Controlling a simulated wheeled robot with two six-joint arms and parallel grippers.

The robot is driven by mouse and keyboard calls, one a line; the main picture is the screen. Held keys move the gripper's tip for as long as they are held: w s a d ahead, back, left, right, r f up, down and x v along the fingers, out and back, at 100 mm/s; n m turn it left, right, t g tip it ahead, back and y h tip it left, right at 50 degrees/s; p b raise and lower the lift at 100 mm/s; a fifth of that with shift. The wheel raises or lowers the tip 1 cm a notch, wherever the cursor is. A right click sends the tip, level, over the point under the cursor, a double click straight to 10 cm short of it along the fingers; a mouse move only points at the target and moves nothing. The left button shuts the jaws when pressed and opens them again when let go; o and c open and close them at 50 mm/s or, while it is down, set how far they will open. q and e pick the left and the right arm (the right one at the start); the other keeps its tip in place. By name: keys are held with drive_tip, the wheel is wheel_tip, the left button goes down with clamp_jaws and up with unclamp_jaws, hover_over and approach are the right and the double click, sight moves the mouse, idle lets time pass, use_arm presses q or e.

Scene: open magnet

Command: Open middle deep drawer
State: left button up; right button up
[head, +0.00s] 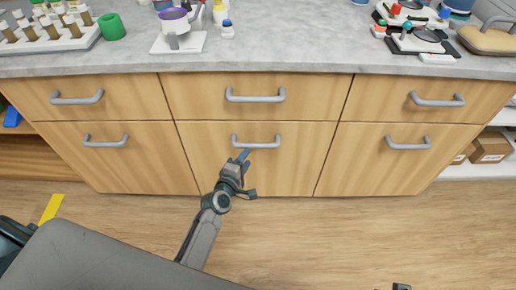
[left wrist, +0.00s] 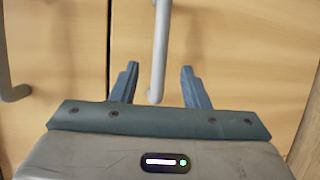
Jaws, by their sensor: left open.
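The middle deep drawer (head: 290,170) is the lower front in the centre of the wooden cabinet. It is shut flush. Its grey bar handle (head: 262,145) runs level near its top edge. My left gripper (head: 242,156) is in front of this drawer at the left end of the handle. In the left wrist view, the gripper (left wrist: 158,85) is open, with one finger on each side of the handle (left wrist: 160,45). The handle's end lies between the fingers, and gaps show on both sides.
The upper middle drawer (head: 205,103) has its own handle (head: 255,96) just above. Shut drawers with handles flank both sides. The grey counter (head: 300,58) above carries lab items. The wooden floor (head: 330,235) in front is clear. Boxes (head: 490,150) stand on a shelf at right.

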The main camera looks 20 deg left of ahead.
sight(255, 146)
use_arm(q)
drive_tip(key=shift+b+x, duration=0.6)
drive_tip(key=shift+x, duration=3.8)
use_arm(e)
drive_tip(key=shift+v, duration=2.1)
drive_tip(key=shift+w, duration=0.1)
use_arm(q)
clamp_jaws()
